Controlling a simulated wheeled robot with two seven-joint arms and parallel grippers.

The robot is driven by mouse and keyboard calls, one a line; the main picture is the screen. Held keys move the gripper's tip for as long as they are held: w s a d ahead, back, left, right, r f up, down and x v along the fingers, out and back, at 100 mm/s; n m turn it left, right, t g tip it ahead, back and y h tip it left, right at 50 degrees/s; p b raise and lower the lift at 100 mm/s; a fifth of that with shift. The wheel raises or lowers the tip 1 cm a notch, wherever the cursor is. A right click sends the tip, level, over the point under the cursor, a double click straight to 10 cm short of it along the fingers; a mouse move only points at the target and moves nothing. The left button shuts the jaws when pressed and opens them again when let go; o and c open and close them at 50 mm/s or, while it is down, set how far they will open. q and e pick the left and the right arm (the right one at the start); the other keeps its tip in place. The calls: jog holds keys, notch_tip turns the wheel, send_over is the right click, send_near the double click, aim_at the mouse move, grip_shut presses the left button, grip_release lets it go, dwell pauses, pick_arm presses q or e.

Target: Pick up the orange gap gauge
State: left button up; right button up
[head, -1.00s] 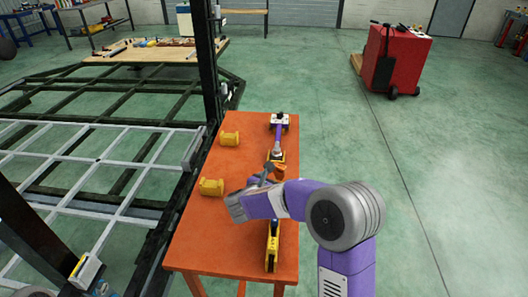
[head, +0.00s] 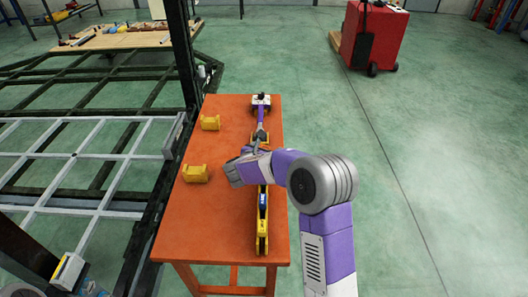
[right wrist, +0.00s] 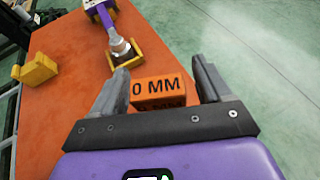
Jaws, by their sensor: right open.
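The orange gap gauge (right wrist: 158,92) is a small block with black lettering that reads "0 MM" on its visible face. It lies on the orange table top between the fingers of my right gripper (right wrist: 158,82), as the right wrist view shows. The gripper is open, with a finger on either side of the gauge and visible space around it. In the head view my right gripper (head: 257,150) is over the right part of the table, and I cannot make out the gauge there. My left gripper is not in view.
On the orange table (head: 222,225) are two yellow blocks (head: 210,122) (head: 195,173), a purple-and-grey tool (head: 262,115) in a yellow cradle just beyond the gauge, and a long yellow tool (head: 262,222).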

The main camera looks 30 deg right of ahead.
jog(key=c, duration=1)
